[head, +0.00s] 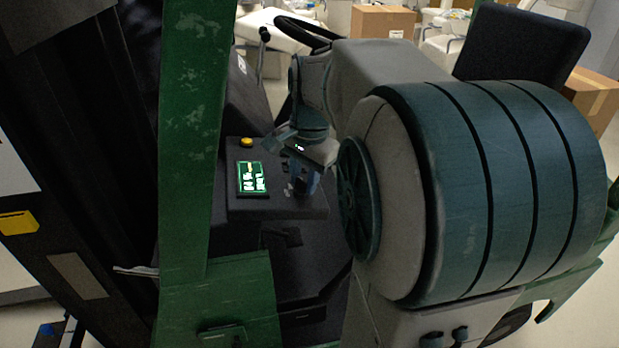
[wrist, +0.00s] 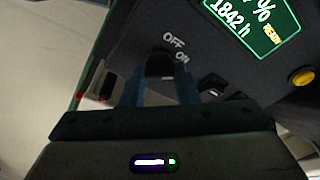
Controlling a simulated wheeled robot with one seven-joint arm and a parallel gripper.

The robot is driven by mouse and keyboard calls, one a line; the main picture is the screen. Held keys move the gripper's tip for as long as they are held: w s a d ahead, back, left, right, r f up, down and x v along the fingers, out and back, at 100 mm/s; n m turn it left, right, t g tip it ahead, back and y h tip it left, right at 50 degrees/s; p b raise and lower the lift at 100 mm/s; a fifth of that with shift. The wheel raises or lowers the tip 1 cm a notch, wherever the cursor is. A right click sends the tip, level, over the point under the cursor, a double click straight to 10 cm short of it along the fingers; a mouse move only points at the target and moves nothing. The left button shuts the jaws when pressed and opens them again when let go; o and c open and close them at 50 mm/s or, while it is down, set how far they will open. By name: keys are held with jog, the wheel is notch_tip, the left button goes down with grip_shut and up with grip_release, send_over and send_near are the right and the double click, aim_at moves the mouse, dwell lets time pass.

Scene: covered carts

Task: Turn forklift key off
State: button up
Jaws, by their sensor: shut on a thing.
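The forklift key (wrist: 160,64) shows as a dark shape just below the white OFF label (wrist: 173,40) on the black dashboard, with the ON label (wrist: 182,57) to its right. My gripper (wrist: 160,82) has its two blue fingers on either side of the key and is shut on it. The key's exact angle is too dark to tell. In the head view my gripper (head: 303,183) reaches down to the right part of the dashboard (head: 262,211). Its fingers hide the key there.
A lit green display (head: 252,178) sits left of my gripper, with a yellow button (head: 246,142) behind it. Dark switches (wrist: 213,86) lie close to the right finger. A green post (head: 190,130) stands at left. A steering wheel (head: 302,30) is behind.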

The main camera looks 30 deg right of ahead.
jog(key=n+b, duration=0.1)
jog(key=n, duration=0.2)
jog(key=n+b, duration=0.1)
jog(key=n, duration=0.1)
jog(key=shift+s+a+f+t+y+b, duration=0.15)
jog(key=shift+f+t+y+b, duration=0.15)
jog(key=shift+f+b, duration=0.05)
jog(key=shift+c, duration=0.2)
jog(key=shift+r+n+y+b, duration=0.1)
jog(key=shift+n+y+b, duration=0.3)
jog(key=shift+n+b, duration=1.3)
jog(key=shift+n+p, duration=0.7)
jog(key=shift+n, duration=0.1)
jog(key=shift+s, duration=0.1)
jog(key=o, duration=0.8)
jog(key=shift+c, duration=0.2)
jog(key=shift+o, duration=1.2)
jog(key=shift+s+r, duration=0.1)
jog(key=shift+s, duration=0.05)
jog(key=shift+r, duration=0.1)
